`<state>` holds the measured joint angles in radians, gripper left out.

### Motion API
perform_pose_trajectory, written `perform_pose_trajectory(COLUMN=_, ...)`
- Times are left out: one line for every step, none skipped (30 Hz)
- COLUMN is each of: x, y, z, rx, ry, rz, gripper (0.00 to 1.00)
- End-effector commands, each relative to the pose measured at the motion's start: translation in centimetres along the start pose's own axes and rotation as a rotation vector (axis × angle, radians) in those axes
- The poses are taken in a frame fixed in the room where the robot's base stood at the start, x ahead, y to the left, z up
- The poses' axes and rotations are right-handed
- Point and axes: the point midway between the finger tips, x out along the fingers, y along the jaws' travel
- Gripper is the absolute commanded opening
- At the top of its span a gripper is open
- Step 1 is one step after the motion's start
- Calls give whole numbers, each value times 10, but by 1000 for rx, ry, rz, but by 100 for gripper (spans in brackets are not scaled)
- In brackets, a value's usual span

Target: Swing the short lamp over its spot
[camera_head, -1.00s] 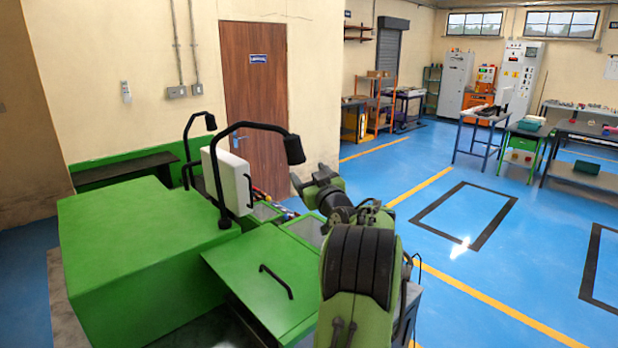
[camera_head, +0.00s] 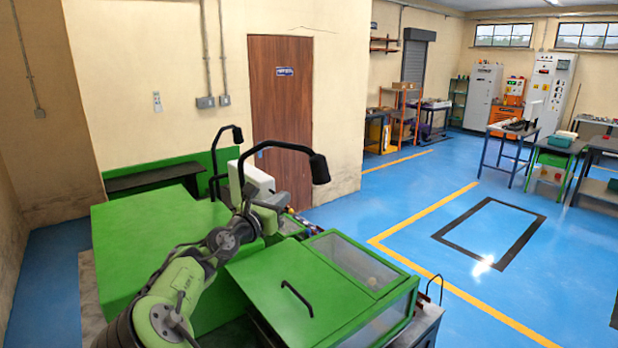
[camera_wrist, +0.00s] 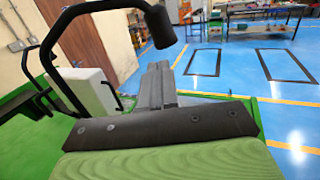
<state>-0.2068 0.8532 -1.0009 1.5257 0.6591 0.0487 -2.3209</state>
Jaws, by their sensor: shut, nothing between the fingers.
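Two black bent-arm lamps stand on the green machine. The rear lamp (camera_head: 237,134) looks smaller and is probably the short one; its arm also shows at the left of the wrist view (camera_wrist: 27,62). The front lamp (camera_head: 319,167) reaches further right, and its head hangs at the top of the wrist view (camera_wrist: 159,26). My gripper (camera_wrist: 159,68) is shut and empty, below the front lamp's head in the wrist picture. In the head view my wrist covers the front lamp's base, and the fingertips are hard to make out.
A white panel (camera_head: 252,178) stands between the lamp arms. The green machine's lid with a black handle (camera_head: 297,298) and a clear-windowed cover (camera_head: 355,262) lie right of my arm. A brown door (camera_head: 281,110) is behind. Blue floor (camera_head: 420,215) is open at right.

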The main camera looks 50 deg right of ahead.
Motion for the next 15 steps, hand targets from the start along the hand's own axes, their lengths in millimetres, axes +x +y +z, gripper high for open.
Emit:
perform_pose_trajectory(x=4, y=-1, z=1, rx=-3, ry=-2, rz=-4, gripper=0)
perform_pose_trajectory(x=9, y=-2, z=1, rx=-2, ry=-2, rz=-5, gripper=0)
perform_pose_trajectory(x=15, y=-2, z=1, rx=-2, ry=-2, rz=-6, gripper=0)
perform_pose_trajectory(x=21, y=-2, z=1, rx=-2, ry=-2, rz=-6, gripper=0)
perform_pose_trajectory(x=27, y=-2, z=0, rx=-2, ry=-1, rz=-5, gripper=0)
perform_pose_trajectory(x=36, y=-2, z=1, rx=-2, ry=-1, rz=-5, gripper=0)
perform_pose_trajectory(x=43, y=-2, z=1, rx=-1, ry=-1, rz=-5, gripper=0)
perform_pose_trajectory(x=50, y=-2, z=1, rx=-1, ry=-1, rz=-5, gripper=0)
perform_pose_trajectory(x=59, y=-2, z=1, rx=-1, ry=-1, rz=-5, gripper=0)
perform_pose_trajectory(x=66, y=-2, z=1, rx=0, ry=-1, rz=-4, gripper=0)
perform_pose_trajectory(x=72, y=-2, z=1, rx=1, ry=0, rz=-2, gripper=0)
perform_pose_trajectory(x=81, y=-2, z=1, rx=0, ry=-1, rz=-2, gripper=0)
perform_pose_trajectory(x=88, y=-2, z=2, rx=1, ry=-1, rz=-3, gripper=0)
perform_pose_trajectory(x=94, y=-2, z=2, rx=1, ry=-1, rz=-3, gripper=0)
perform_pose_trajectory(x=103, y=-2, z=1, rx=1, ry=1, rz=-2, gripper=0)
